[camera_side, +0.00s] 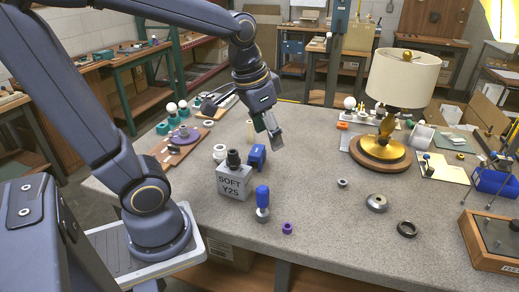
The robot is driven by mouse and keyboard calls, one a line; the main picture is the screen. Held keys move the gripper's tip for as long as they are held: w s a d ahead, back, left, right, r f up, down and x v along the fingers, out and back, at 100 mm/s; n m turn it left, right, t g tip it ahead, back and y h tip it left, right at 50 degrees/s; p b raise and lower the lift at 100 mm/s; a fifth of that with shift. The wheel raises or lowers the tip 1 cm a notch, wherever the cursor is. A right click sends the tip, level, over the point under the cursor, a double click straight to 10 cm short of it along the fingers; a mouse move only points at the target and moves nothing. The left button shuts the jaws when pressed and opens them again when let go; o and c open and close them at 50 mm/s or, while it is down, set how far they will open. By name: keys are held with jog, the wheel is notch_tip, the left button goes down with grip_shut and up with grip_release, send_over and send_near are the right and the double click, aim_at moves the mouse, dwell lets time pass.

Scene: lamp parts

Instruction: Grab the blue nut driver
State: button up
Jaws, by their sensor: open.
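A blue-handled tool (262,197), which looks like the blue nut driver, stands upright on the grey table with a silver-grey lower end. My gripper (274,136) is open and empty. It points down above the table, behind the tool in the picture and apart from it. A second blue piece (257,156) sits below and left of my gripper, behind a grey block (234,182) marked "SOFT Y2S". The block has a dark knob on top and stands left of the blue-handled tool. I cannot tell what the second blue piece is.
A small purple ring (287,228) lies right of the tool. Metal and black rings (407,229) lie farther right. A lamp with a cream shade (403,78) stands at the back right. A wooden board with parts (175,150) lies at left. The table's middle is mostly clear.

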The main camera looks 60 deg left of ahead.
jog(key=w+a+f+n+g, duration=0.1)
jog(key=w+a+f+g, duration=0.2)
jog(key=f, duration=0.4)
send_near(263, 199)
jog(key=f, duration=0.2)
jog(key=w+a+f, duration=0.1)
jog(key=f, duration=0.1)
jog(key=w+a+f, duration=0.1)
jog(key=f, duration=0.1)
jog(key=shift+s+f, duration=0.2)
jog(key=shift+f, duration=1.25)
jog(key=shift+s+f, duration=0.2)
jog(key=shift+f, duration=1.3)
grip_shut()
